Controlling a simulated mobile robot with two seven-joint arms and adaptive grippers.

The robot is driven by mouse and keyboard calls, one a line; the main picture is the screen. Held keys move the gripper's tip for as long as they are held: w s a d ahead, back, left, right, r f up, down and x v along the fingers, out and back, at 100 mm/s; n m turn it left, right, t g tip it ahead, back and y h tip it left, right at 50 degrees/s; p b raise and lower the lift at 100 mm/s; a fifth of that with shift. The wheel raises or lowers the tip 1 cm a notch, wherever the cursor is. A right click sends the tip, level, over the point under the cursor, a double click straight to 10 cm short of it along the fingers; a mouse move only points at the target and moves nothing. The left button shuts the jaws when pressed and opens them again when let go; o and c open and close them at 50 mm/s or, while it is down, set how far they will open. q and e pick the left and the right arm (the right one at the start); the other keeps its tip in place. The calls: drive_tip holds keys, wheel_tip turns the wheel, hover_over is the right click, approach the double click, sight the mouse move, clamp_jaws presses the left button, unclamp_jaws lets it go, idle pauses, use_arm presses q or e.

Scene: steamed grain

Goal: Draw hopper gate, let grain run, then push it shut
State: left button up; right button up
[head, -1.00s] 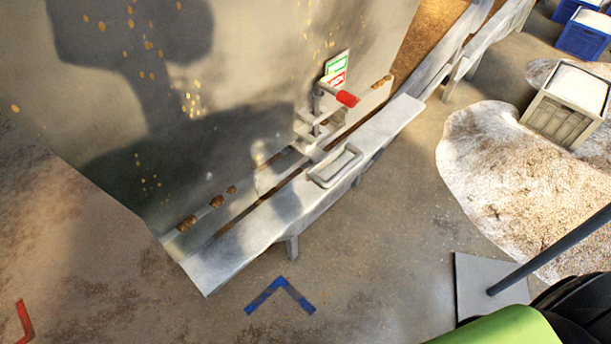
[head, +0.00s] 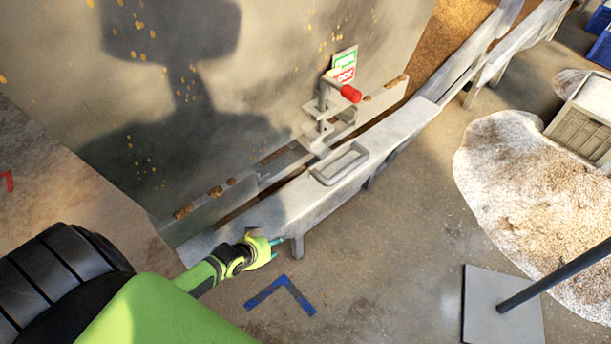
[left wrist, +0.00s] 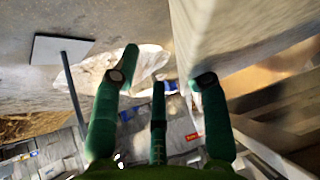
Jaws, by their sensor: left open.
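The grey hopper wall (head: 300,60) rises at the back in the head view. At its foot, a grey loop handle (head: 340,165) lies on a long pale metal ledge (head: 395,128). Above it stands a latch with a red grip (head: 350,93), below a green and red sign (head: 345,66). My left gripper (head: 277,249) is open and empty, in front of the ledge's near left end, left of and below the handle. Its spread fingers also show in the left wrist view (left wrist: 165,70). My right gripper is not seen.
A pale grain heap (head: 520,195) lies on the floor at right, beside a grey crate (head: 590,115). A post on a grey plate (head: 485,305) stands at lower right. Blue floor tape (head: 280,292) marks a corner. A pale chute (head: 470,45) runs toward the back right.

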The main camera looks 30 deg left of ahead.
use_arm(q)
drive_tip(key=w+d+r+m+t+h, duration=0.1)
drive_tip(key=w+d+r+t+h, duration=0.1)
drive_tip(key=w+r, duration=0.75)
drive_tip(key=m+t+h+b, duration=0.1)
drive_tip(key=t+h, duration=0.1)
approach(316, 168)
drive_tip(key=x, duration=0.4)
drive_tip(key=shift+w+d+f, duration=0.15)
drive_tip(key=shift+d+f, duration=0.05)
drive_tip(key=shift+f, duration=0.2)
drive_tip(key=shift+w+t, duration=0.3)
drive_tip(key=shift+w, duration=0.05)
drive_tip(key=x, duration=0.6)
drive_tip(key=shift+w+f, duration=0.2)
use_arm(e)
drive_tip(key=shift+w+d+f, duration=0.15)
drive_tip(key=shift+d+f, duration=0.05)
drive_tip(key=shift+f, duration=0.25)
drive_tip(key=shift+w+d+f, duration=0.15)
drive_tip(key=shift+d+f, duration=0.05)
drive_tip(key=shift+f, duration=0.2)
use_arm(q)
drive_tip(key=shift+c, duration=0.4)
